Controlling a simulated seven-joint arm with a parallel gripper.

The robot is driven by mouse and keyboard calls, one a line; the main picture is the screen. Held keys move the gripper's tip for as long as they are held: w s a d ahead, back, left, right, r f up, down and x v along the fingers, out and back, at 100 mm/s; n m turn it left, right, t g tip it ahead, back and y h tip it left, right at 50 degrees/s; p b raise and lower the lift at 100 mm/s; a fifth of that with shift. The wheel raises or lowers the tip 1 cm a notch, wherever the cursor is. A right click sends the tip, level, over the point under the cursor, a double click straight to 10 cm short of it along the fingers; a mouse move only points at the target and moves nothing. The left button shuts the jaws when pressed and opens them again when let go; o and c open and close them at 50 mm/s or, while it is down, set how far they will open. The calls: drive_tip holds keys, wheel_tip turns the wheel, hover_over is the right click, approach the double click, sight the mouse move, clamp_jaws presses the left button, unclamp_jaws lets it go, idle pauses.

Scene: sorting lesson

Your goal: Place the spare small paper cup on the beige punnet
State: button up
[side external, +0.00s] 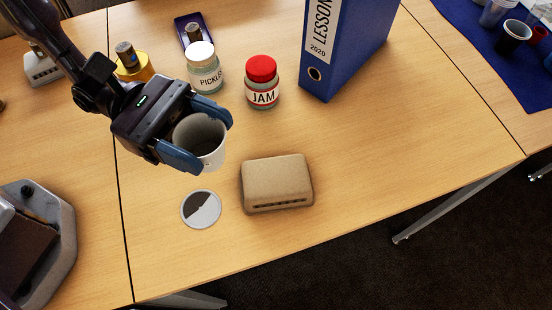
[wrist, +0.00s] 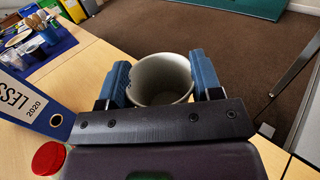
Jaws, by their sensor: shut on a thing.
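My gripper (side external: 215,145) is shut on a white paper cup (side external: 216,158), with one blue finger on each side of it. The cup is tilted, its open mouth facing up, and is held above the table. The wrist view shows the cup (wrist: 161,78) between the fingers of my gripper (wrist: 160,70); its inside looks empty. The beige punnet (side external: 277,182) sits on the table, to the right of and below the cup in the side view. It appears to lie upside down, with a flat closed top and a row of slots low on its front. The punnet is hidden in the wrist view.
A round grey-and-white disc (side external: 201,209) lies left of the punnet. A jam jar (side external: 262,85), a pickle jar (side external: 205,75) and a blue binder (side external: 345,45) stand behind. Several cups, one dark (side external: 513,36), stand on a blue cloth at far right. Table right of the punnet is clear.

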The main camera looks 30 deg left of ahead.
drive_tip(key=w+d+f, duration=0.4)
drive_tip(key=f, duration=0.1)
drive_tip(key=w+d+f, duration=0.1)
drive_tip(key=d+f, duration=0.1)
drive_tip(key=shift+w+d+f, duration=0.25)
drive_tip(key=shift+w+d, duration=0.05)
drive_tip(key=shift+w, duration=0.1)
drive_tip(key=shift+w+d+f, duration=0.15)
drive_tip(key=shift+f, duration=1.55)
drive_tip(key=shift+f, duration=0.2)
drive_tip(key=o, duration=0.9)
drive_tip(key=shift+r, duration=0.1)
